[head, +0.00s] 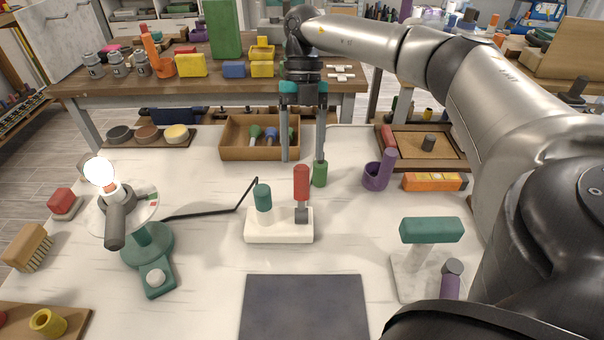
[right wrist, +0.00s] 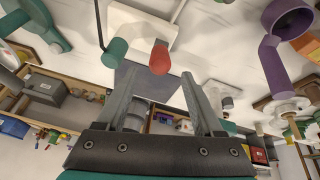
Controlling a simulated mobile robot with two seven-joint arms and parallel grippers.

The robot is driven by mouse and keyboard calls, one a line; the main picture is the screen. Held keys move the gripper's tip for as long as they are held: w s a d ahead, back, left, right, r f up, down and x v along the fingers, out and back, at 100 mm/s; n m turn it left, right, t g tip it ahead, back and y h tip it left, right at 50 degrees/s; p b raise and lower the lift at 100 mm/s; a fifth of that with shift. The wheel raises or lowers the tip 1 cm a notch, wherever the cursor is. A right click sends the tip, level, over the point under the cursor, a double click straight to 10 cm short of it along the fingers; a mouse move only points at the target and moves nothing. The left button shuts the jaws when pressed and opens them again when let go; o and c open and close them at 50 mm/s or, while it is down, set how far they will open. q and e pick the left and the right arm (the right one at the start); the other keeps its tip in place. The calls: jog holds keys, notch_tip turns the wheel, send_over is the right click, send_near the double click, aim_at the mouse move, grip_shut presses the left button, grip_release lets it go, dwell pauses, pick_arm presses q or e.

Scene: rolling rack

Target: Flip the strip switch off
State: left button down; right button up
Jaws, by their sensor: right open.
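The white strip (head: 262,231) lies on the pale table in the middle of the head view. A red upright piece (head: 301,183) on a grey base stands at its right end, and a green knob (head: 263,198) at its left. A black cord runs left from the knob toward a lit lamp (head: 99,172). My right gripper (head: 302,157) points down behind the strip, open and empty, apart from the red piece. In the right wrist view the red piece (right wrist: 159,60) is just beyond the fingertips (right wrist: 161,75). My left gripper is not in view.
A green cylinder (head: 319,174) stands close to my right fingertip. A green-topped stand (head: 431,231) is front right. A dark mat (head: 303,310) lies clear in front.

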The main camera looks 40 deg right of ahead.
aim_at(302, 166)
jog(key=b+x, duration=0.1)
jog(key=x, duration=0.4)
jog(key=shift+f, duration=0.1)
jog(key=shift+s+a+f, duration=0.15)
jog(key=shift+s+f, duration=0.05)
jog(key=shift+f, duration=0.4)
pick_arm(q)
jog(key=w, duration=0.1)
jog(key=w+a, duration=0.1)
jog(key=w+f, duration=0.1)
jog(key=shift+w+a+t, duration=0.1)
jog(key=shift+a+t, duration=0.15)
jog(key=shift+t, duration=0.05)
pick_arm(e)
jog(key=shift+f, duration=0.15)
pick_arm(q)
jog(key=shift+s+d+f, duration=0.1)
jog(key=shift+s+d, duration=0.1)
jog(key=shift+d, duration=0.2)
pick_arm(e)
grip_shut()
